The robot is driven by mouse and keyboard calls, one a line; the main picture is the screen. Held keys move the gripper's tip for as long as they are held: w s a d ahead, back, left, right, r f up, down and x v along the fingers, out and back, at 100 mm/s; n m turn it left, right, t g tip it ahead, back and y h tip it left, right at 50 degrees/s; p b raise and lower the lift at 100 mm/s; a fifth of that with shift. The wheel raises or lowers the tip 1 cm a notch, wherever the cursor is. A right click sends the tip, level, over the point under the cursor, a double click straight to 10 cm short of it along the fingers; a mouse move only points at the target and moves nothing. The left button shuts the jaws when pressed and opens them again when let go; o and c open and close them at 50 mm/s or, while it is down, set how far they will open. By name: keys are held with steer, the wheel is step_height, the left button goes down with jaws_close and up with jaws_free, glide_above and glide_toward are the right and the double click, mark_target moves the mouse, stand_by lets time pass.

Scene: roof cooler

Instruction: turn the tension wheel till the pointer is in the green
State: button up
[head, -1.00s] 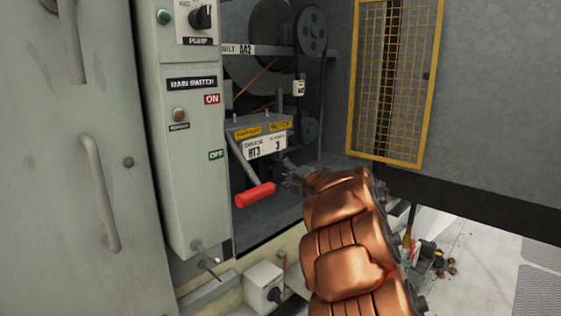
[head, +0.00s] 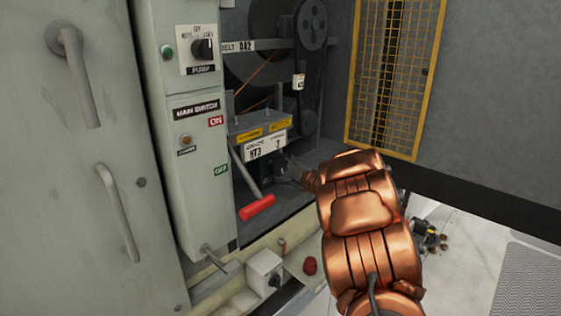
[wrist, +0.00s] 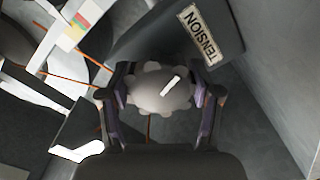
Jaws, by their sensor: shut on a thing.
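The tension wheel (wrist: 150,93) is a grey lobed knob with a white mark that slants up to the right. It shows in the wrist view below a plate reading TENSION (wrist: 200,35). My gripper (wrist: 160,98) has a finger on either side of the wheel and is shut on it. In the head view my gripper (head: 295,172) is inside the open cabinet bay, mostly behind my copper arm, and the wheel is hidden there. A small red, yellow and green patch (wrist: 79,25) shows at the wrist view's upper left; no pointer can be made out on it.
A lever with a red grip (head: 257,208) sticks out left of my gripper. The switch panel (head: 190,150) stands farther left. A yellow mesh guard (head: 395,75) is on the right wall. A small grey box (head: 264,272) and a red knob (head: 310,265) are below.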

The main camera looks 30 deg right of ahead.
steer(key=shift+m, duration=0.4)
steer(key=o, duration=1.1)
steer(key=v, duration=1.2)
steer(key=shift+p, duration=0.3)
